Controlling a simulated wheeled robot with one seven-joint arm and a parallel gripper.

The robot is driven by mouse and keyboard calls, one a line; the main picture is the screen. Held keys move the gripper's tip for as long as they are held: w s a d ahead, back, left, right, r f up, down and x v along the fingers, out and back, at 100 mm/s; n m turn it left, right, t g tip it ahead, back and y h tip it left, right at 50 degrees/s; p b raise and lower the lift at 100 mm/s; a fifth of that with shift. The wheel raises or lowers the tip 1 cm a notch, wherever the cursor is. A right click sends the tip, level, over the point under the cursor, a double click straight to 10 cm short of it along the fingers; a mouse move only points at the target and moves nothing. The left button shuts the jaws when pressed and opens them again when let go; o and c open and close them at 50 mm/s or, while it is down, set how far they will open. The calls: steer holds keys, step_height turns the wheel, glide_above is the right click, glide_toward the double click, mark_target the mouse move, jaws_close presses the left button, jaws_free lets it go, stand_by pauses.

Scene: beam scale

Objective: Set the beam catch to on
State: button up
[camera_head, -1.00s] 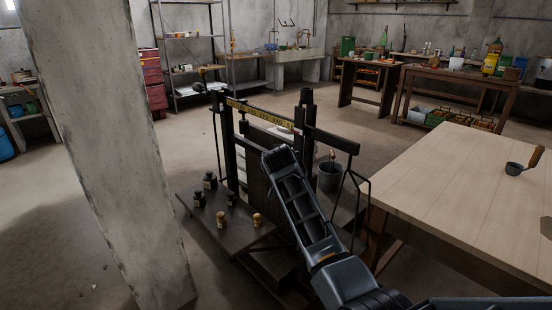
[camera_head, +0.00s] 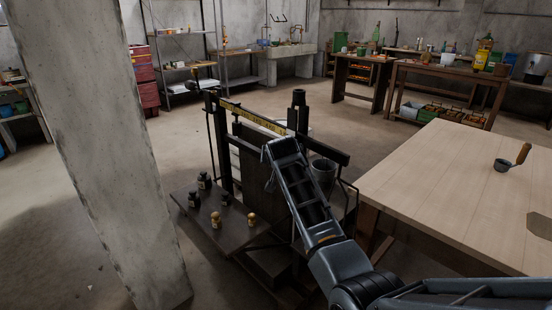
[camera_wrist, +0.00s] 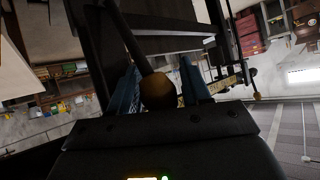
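The beam scale (camera_head: 222,150) stands in the middle of the head view, with dark upright posts and a yellow marked beam (camera_head: 252,117). My arm reaches to its right side, and the arm's end hides part of the frame; my fingertips are not clear there. In the wrist view my gripper (camera_wrist: 160,88) has its two blue fingers apart. A brown round knob (camera_wrist: 158,91) on a dark rod shows between them, with gaps at both sides. This may be the beam catch handle; its on or off setting cannot be read. The yellow beam also shows in the wrist view (camera_wrist: 222,85).
Several black and brass weights (camera_head: 216,220) stand on the scale's dark platform (camera_head: 180,197). A concrete pillar (camera_head: 100,150) stands left.

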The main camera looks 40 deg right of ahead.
steer(key=shift+o, duration=0.8)
